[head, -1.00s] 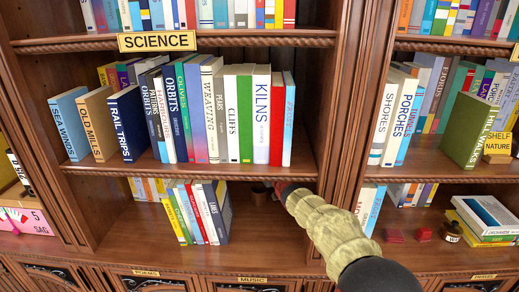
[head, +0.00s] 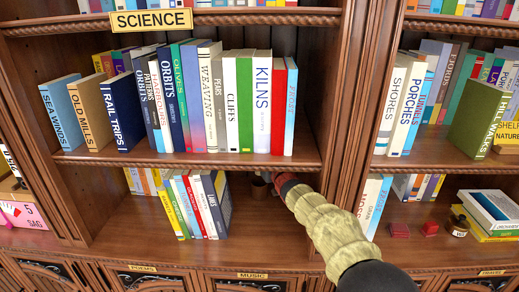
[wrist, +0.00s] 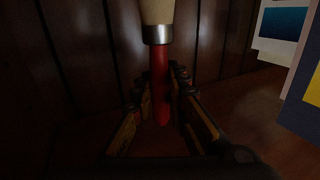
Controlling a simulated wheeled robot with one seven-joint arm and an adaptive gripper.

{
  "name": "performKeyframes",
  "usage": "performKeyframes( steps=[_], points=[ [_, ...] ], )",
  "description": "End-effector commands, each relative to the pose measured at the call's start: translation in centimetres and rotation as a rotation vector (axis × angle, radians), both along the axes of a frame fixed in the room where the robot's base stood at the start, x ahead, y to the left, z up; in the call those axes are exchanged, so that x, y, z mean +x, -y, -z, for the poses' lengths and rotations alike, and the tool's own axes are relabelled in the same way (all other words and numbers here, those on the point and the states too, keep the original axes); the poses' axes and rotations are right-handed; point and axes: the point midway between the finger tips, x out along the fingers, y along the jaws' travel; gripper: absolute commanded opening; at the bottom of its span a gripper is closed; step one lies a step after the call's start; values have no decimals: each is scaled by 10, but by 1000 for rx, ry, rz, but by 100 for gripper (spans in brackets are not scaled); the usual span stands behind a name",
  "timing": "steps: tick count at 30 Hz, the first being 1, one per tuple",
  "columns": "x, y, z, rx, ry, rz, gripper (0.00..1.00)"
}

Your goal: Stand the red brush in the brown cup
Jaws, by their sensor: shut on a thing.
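The brown cup (head: 260,188) stands on the lower middle shelf, right of the short row of books, partly in shadow. My gripper (head: 274,180) is on that shelf just right of the cup, under the upper board. The red brush (wrist: 160,85) shows in the wrist view, upright in the picture, with a red handle, a metal ferrule and cream bristles at the top. My gripper (wrist: 160,105) is shut on its red handle. The handle's lower end is dim. I cannot make out the cup in the wrist view, nor tell whether the handle is inside it.
Leaning books (head: 205,207) stand left of the cup. The shelf board (head: 200,160) with tall books is close above my arm. A wooden upright (head: 342,110) stands to the right. Small red blocks (head: 400,230) and an ink bottle (head: 459,225) lie on the right lower shelf.

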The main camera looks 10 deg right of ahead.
Motion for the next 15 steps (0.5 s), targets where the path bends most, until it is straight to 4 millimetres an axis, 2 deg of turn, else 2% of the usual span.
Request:
performKeyframes(
  steps=[3, 15],
  points=[
    [0, 0, 13, 0, -1, 0, 0],
    [0, 0, 40, 1, -3, 0, 0]
  ],
)
